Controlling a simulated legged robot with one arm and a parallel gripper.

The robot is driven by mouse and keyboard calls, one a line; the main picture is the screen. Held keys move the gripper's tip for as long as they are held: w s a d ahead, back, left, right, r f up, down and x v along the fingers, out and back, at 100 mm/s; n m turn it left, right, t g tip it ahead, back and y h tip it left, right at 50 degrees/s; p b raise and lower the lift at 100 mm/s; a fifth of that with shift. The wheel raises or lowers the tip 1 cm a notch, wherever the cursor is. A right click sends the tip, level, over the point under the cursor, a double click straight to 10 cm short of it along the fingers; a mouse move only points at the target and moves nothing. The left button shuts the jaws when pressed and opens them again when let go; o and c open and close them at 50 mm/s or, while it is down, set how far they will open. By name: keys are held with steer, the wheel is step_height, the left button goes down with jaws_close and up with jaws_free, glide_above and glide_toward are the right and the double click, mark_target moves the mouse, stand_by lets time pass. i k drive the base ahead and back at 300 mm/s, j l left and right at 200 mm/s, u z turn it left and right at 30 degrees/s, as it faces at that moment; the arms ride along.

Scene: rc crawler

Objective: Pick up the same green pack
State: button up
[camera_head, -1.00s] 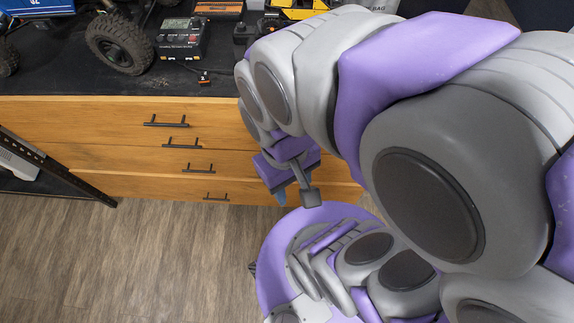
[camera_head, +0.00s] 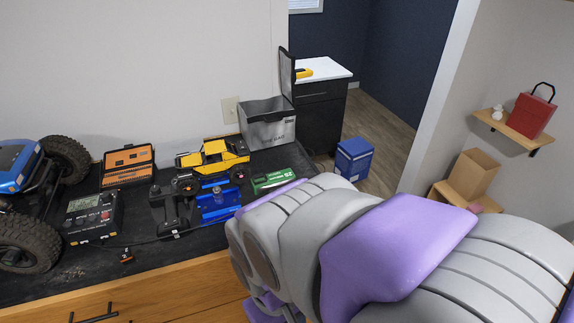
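A green pack (camera_head: 273,180) with white lettering lies on the dark bench top (camera_head: 140,262), close to its right end. My grey and purple arm passes in front of the bench on the right, just below the pack in the picture, and may hide a little of its near side. My gripper's fingers are below the bottom edge of the picture, so their state does not show.
Left of the pack are a blue pack (camera_head: 218,203), a yellow toy truck (camera_head: 212,163), a charger (camera_head: 92,215), an orange tool case (camera_head: 128,165) and a blue crawler (camera_head: 22,180). Behind it stands an open grey bag (camera_head: 268,127). A blue box (camera_head: 354,158) stands on the floor.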

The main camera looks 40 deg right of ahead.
mark_target(261, 183)
steer(key=z, duration=0.7)
steer(key=i+l+z, duration=0.35)
steer(key=i+j, duration=0.05)
